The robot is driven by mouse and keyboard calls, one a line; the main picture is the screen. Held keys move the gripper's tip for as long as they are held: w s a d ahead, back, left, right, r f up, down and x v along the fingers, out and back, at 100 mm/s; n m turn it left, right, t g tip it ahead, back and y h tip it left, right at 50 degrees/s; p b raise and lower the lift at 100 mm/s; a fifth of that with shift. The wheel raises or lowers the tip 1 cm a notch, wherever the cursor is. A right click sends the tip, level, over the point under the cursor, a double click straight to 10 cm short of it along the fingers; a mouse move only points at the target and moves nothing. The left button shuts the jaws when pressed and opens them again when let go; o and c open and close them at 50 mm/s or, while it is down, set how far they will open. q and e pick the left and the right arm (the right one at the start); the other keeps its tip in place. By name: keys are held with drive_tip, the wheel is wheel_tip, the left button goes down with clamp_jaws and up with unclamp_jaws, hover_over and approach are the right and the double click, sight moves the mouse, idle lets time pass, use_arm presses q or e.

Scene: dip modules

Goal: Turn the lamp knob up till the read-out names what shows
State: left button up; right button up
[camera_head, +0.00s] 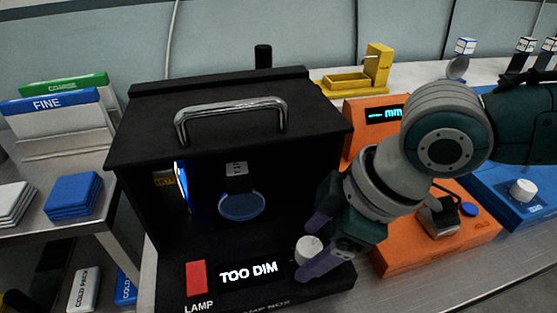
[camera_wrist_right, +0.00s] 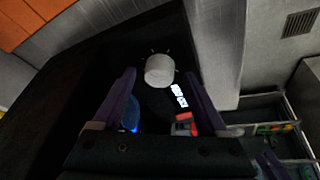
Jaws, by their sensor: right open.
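The black lamp box (camera_head: 140,140) stands in the middle of the head view, with a chrome handle on top. Its read-out (camera_head: 248,272) says "TOO DIM". The white lamp knob (camera_head: 309,249) is on the front panel, right of the read-out; it also shows in the right wrist view (camera_wrist_right: 159,70). My right gripper (camera_head: 312,250) is open, its purple fingers on either side of the knob in the head view. In the right wrist view the knob lies just beyond the fingertips (camera_wrist_right: 162,78); contact cannot be told. Inside the box hang a small marked tag (camera_head: 237,170) and a blue-rimmed disc (camera_head: 241,206). My left gripper is out of view.
A red lamp switch (camera_head: 196,278) is left of the read-out. An orange device (camera_head: 440,250) and a blue device (camera_head: 510,205) stand to the right. A yellow stand (camera_head: 378,65) is behind. Racks and blue pads (camera_head: 73,195) are at left.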

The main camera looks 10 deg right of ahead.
clamp_jaws()
idle(0.7)
